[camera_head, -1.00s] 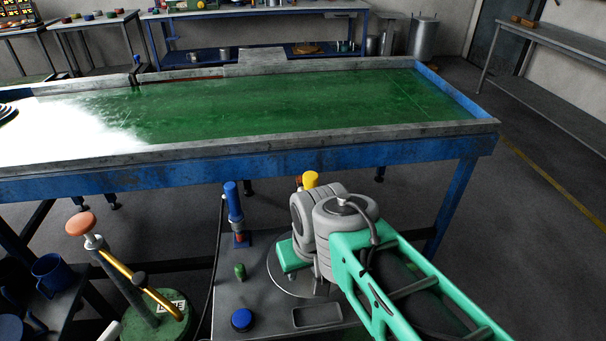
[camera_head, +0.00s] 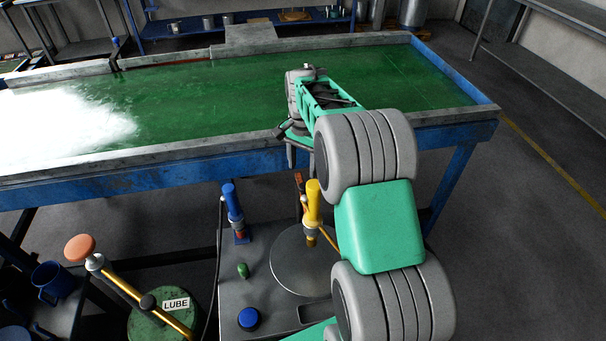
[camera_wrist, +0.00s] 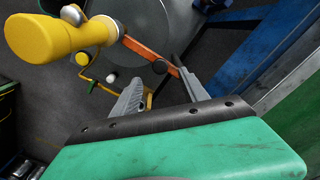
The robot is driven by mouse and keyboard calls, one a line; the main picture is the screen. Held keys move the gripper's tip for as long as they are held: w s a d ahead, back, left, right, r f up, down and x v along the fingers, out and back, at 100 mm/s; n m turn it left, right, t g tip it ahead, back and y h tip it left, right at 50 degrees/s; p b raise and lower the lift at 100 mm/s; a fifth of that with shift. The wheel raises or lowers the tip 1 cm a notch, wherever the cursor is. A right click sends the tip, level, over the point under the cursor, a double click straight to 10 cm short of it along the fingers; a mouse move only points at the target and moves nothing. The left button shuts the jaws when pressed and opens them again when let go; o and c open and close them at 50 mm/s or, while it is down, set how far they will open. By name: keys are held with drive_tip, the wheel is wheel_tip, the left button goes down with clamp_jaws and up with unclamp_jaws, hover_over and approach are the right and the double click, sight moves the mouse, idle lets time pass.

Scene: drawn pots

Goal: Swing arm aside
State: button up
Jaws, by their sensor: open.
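A yellow-topped post (camera_head: 313,203) stands by a round grey plate (camera_head: 300,262) on the bench fixture in the head view. In the wrist view the yellow post (camera_wrist: 50,38) is large at upper left. An orange-brown arm (camera_wrist: 146,50) runs from its side, down to the right. My gripper (camera_head: 300,160) hangs near the table's front edge in the head view, beyond the post. In the wrist view my gripper (camera_wrist: 157,78) is open, its fingers apart. The end of the orange-brown arm shows between the fingertips; I cannot tell whether they touch it.
The long green-topped table (camera_head: 250,88) with a raised grey rim lies behind. A blue-topped post (camera_head: 232,205) and a blue button (camera_head: 249,319) are on the fixture. A LUBE pump (camera_head: 150,318) and a blue mug (camera_head: 52,281) stand at lower left.

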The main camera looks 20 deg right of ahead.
sight(304, 186)
drive_tip(key=shift+d+f, duration=0.25)
drive_tip(key=shift+f, duration=0.05)
wheel_tip(304, 186, down, 7)
drive_tip(key=shift+w+f+p, duration=0.1)
drive_tip(key=shift+f+p, duration=0.05)
drive_tip(key=shift+p, duration=0.6)
drive_tip(key=shift+c, duration=0.3)
clamp_jaws()
idle(0.3)
